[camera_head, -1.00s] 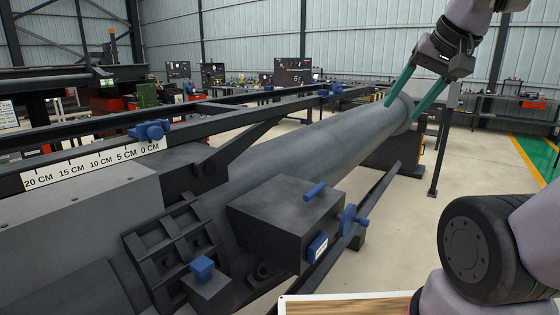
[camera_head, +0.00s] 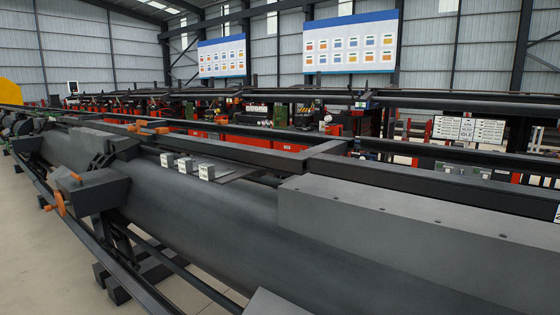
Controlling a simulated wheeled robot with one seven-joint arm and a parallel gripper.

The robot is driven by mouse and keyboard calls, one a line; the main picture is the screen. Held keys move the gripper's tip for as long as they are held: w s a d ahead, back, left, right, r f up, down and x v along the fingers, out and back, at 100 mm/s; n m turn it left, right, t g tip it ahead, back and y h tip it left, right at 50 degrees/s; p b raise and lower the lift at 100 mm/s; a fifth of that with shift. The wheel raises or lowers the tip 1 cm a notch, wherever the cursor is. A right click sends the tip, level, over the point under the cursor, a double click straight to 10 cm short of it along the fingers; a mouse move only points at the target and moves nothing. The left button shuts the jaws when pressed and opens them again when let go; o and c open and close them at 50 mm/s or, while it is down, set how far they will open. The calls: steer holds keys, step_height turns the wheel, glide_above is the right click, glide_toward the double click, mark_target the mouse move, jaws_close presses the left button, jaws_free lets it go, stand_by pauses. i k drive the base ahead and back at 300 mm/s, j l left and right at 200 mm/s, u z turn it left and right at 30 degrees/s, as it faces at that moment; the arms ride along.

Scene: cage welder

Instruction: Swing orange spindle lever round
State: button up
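Orange parts show at the left of the head view. An orange lever-like handle (camera_head: 60,204) sits on the near side of a dark box (camera_head: 88,188), with a small orange piece (camera_head: 75,178) on the box top. Another orange handle (camera_head: 148,127) lies on the rail behind the dark machine. I cannot tell for certain which of these is the spindle lever. They are small and some way off. My gripper is not in view, so its state does not show.
The long grey cylindrical machine body (camera_head: 190,205) fills the lower middle. A flat grey housing (camera_head: 410,235) stands at the right. Grey labelled blocks (camera_head: 206,171) sit on top. Dark rails (camera_head: 345,150) run behind. Bare floor (camera_head: 205,290) shows at the lower left.

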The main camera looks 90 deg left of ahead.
mark_target(79, 180)
steer(key=u, duration=0.4)
steer(key=l+u, duration=0.1)
steer(key=u, duration=0.65)
steer(key=l+u, duration=0.1)
steer(key=u, duration=0.3)
steer(key=j+u, duration=0.2)
steer(key=u, duration=2.45)
steer(key=i+j, duration=0.2)
steer(key=i, duration=0.3)
steer(key=i+j, duration=0.15)
steer(key=i, duration=0.3)
steer(key=i+j+z, duration=0.1)
steer(key=i, duration=0.4)
steer(key=i+j, duration=0.55)
steer(key=i, duration=0.4)
steer(key=i+j+z, duration=0.1)
steer(key=i, duration=0.35)
steer(key=i+j, duration=0.4)
steer(key=i+l, duration=0.05)
